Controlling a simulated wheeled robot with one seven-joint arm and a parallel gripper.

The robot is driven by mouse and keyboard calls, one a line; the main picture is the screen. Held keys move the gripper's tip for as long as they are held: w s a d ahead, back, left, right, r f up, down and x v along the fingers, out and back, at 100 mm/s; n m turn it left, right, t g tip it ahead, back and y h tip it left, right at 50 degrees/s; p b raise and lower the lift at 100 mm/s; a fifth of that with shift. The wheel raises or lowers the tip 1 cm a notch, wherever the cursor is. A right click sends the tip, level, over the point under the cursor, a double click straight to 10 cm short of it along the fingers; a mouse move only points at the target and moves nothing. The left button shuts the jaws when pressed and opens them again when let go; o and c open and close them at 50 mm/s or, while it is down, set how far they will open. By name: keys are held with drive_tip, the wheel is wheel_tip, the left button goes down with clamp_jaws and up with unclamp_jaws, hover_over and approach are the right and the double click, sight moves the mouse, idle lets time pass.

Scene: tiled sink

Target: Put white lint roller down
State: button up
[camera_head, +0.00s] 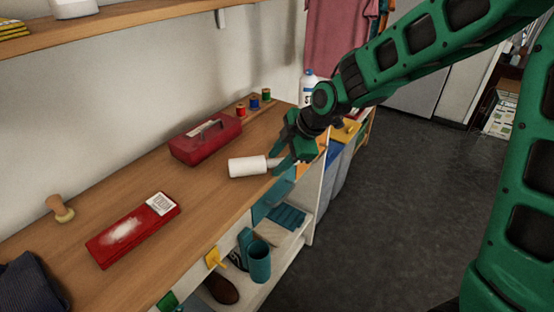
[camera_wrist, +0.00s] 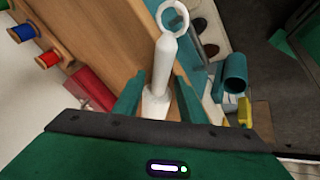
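The white lint roller (camera_head: 247,167) lies on the wooden counter (camera_head: 200,205) near its front edge, just in front of the red toolbox. Its roll points left and its handle points right toward my gripper (camera_head: 273,163). In the wrist view the lint roller's handle (camera_wrist: 163,62) runs up between my gripper's fingers (camera_wrist: 160,90), with a ring at its end. The teal fingers are spread to either side of the handle, with small gaps showing. Part of the handle is hidden behind my gripper in the head view.
The red toolbox (camera_head: 206,138) and several thread spools (camera_head: 254,102) stand behind. A flat red box (camera_head: 132,230) and a wooden-handled item (camera_head: 61,209) lie to the left. Bare counter lies between. A teal cup (camera_head: 259,262) stands on the shelf below the edge.

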drive_tip(key=v, duration=1.2)
drive_tip(key=shift+w+r, duration=0.1)
drive_tip(key=s+d+f+m+h, duration=0.1)
drive_tip(key=s+d+m, duration=0.25)
drive_tip(key=d, duration=0.35)
drive_tip(key=s+d+m+h, duration=0.2)
drive_tip(key=s+d+m, duration=0.1)
drive_tip(key=d+m, duration=0.3)
drive_tip(key=s+d+f+m+h, duration=0.1)
drive_tip(key=s+d+m, duration=0.2)
drive_tip(key=d, duration=0.4)
drive_tip(key=s+d+f+m+g, duration=0.1)
drive_tip(key=s+d+m+g, duration=0.1)
drive_tip(key=s+d+m, duration=0.3)
drive_tip(key=s+d+f+m+g, duration=0.2)
drive_tip(key=s+d+m, duration=0.4)
drive_tip(key=s+m, duration=0.3)
drive_tip(key=s, duration=0.4)
drive_tip(key=shift+s+d+h, duration=0.2)
drive_tip(key=shift+s+h, duration=0.05)
drive_tip(key=shift+h, duration=0.15)
drive_tip(key=shift+f, duration=0.1)
